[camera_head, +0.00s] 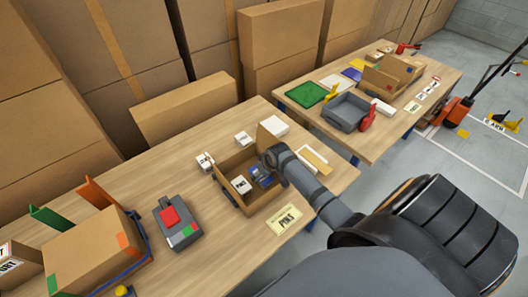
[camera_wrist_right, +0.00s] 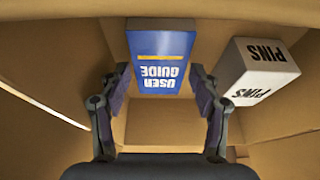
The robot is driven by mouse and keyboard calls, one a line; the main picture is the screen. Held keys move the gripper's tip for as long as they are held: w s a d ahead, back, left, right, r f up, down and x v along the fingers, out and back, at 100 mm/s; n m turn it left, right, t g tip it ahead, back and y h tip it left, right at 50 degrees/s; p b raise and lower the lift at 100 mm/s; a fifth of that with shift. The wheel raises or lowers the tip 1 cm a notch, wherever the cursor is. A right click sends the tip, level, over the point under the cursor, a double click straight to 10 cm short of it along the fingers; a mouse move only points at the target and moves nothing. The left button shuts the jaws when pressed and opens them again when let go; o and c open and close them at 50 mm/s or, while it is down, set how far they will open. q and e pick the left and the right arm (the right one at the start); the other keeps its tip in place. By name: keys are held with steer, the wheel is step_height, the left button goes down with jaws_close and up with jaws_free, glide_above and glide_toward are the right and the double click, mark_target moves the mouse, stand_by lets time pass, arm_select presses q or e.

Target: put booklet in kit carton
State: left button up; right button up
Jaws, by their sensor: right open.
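The kit carton (camera_head: 266,201) stands open on the near table. The blue booklet (camera_wrist_right: 161,50), marked USER GUIDE, is inside the carton; a bit of its blue also shows in the head view (camera_head: 263,181). A white PINS box (camera_wrist_right: 262,68) is in the carton beside the booklet, and it shows in the head view (camera_head: 241,185). My right gripper (camera_wrist_right: 160,76) is open inside the carton, with its fingertips on either side of the booklet's near end. Small gaps show between fingers and booklet. My left gripper is not in view.
A PINS card (camera_head: 285,220) lies in front of the carton, and small white boxes (camera_head: 243,138) stand behind it. A grey device with a red top (camera_head: 177,221) is to the left. A second table holds a grey bin (camera_head: 347,112). Stacked cartons line the back.

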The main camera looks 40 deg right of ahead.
steer(key=v, duration=1.1)
steer(key=shift+r, duration=0.35)
steer(key=shift+s+f, duration=0.1)
steer(key=shift+s, duration=0.05)
